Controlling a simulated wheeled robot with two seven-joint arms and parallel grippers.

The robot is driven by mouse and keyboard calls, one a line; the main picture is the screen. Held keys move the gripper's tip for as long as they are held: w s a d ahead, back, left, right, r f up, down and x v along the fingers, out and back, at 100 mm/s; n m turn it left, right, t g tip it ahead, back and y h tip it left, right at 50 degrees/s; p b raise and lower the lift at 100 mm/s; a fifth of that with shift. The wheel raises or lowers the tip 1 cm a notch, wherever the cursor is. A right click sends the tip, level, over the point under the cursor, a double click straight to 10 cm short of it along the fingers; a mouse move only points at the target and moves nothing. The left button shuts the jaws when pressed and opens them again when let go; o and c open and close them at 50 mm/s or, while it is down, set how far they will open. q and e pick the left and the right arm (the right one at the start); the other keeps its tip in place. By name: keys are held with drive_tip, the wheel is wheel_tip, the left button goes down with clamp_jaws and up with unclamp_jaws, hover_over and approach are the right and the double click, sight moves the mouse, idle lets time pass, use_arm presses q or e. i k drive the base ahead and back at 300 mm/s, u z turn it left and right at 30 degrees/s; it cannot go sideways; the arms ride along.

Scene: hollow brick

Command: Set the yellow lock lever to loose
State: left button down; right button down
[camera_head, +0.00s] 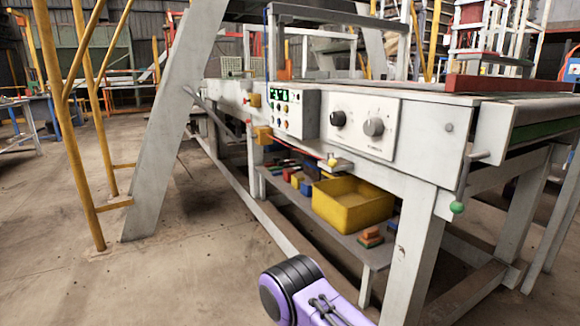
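A small yellow knob (332,160) sits on a light bracket at the front edge of the machine table, below the white dial panel (360,125). It looks like the yellow lock lever, but it is too small to tell how it is set. A purple and black link of my arm shows at the bottom middle, well below and apart from the knob. Neither gripper is in view.
A control box (292,113) with buttons is left of the dial panel. A yellow bin (352,203) and colored blocks lie on the lower shelf. A green-knobbed crank (458,207) hangs at right. A slanted grey post (165,130) stands left. Floor before the table is clear.

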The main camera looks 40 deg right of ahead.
sight(332, 163)
drive_tip(key=z, duration=0.1)
drive_tip(key=i, duration=0.75)
drive_tip(key=z, duration=1)
drive_tip(key=i, duration=0.5)
drive_tip(key=z, duration=0.5)
